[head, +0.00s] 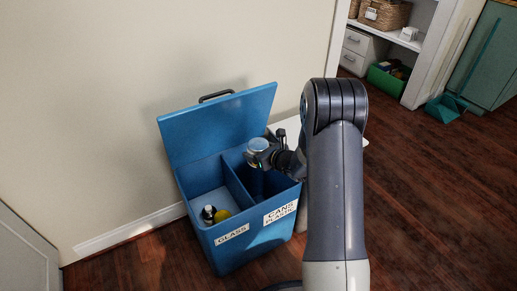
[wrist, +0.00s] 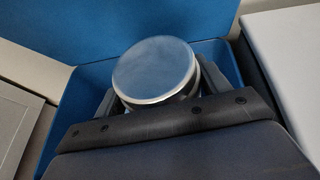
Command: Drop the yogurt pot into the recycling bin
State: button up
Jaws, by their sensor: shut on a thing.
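The yogurt pot (wrist: 155,72) shows in the wrist view as a round pale blue-grey lid with a light rim, between my two fingers. My gripper (head: 258,152) is shut on it; the pot's lid also shows in the head view. The blue recycling bin (head: 188,216) stands open against the wall with its lid raised. It has a left compartment labelled GLASS and a right one labelled CANS PLASTIC. My gripper holds the pot over the right compartment, near the divider. The pot's lower part and the floor of that compartment are hidden.
A white surface (head: 290,132) stands right behind the bin, partly hidden by my arm. Shelves with a wicker basket (head: 386,14) and a green crate (head: 385,82) are at the back right. Open wooden floor lies right.

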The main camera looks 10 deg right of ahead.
jog(key=shift+f+b, duration=0.45)
jog(key=shift+f, duration=0.95)
